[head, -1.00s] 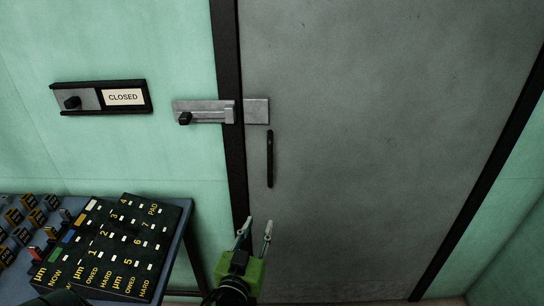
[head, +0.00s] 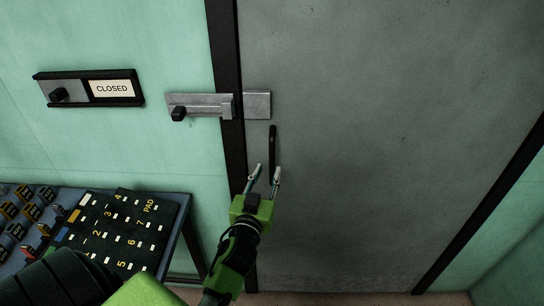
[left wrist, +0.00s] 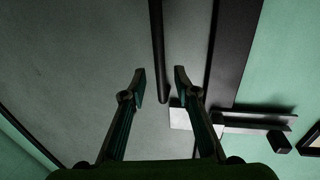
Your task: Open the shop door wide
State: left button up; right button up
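The grey shop door (head: 370,140) stands shut in its black frame (head: 226,60). Its thin black upright handle (head: 272,142) is near the door's left edge and also shows in the left wrist view (left wrist: 158,40). My left gripper (head: 267,172) is open, its fingertips at the handle's lower end. In the left wrist view the handle runs between the two fingertips (left wrist: 160,76); contact cannot be told. A grey slide latch (head: 205,104) with a black knob sits left of the door edge, and its plate (head: 258,104) is on the door. My right gripper is not in view.
A sliding sign reading CLOSED (head: 112,88) is on the green wall at left. A table (head: 184,215) with a dark lettered board (head: 125,235) and several small blocks stands at lower left, near my left arm. The door's right side is clear.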

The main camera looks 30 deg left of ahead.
aim_at(271, 163)
pick_arm(q)
jog(key=p+x, duration=0.1)
jog(key=x, duration=0.5)
jog(key=shift+w, duration=0.15)
jog(key=shift+c, duration=0.3)
grip_shut()
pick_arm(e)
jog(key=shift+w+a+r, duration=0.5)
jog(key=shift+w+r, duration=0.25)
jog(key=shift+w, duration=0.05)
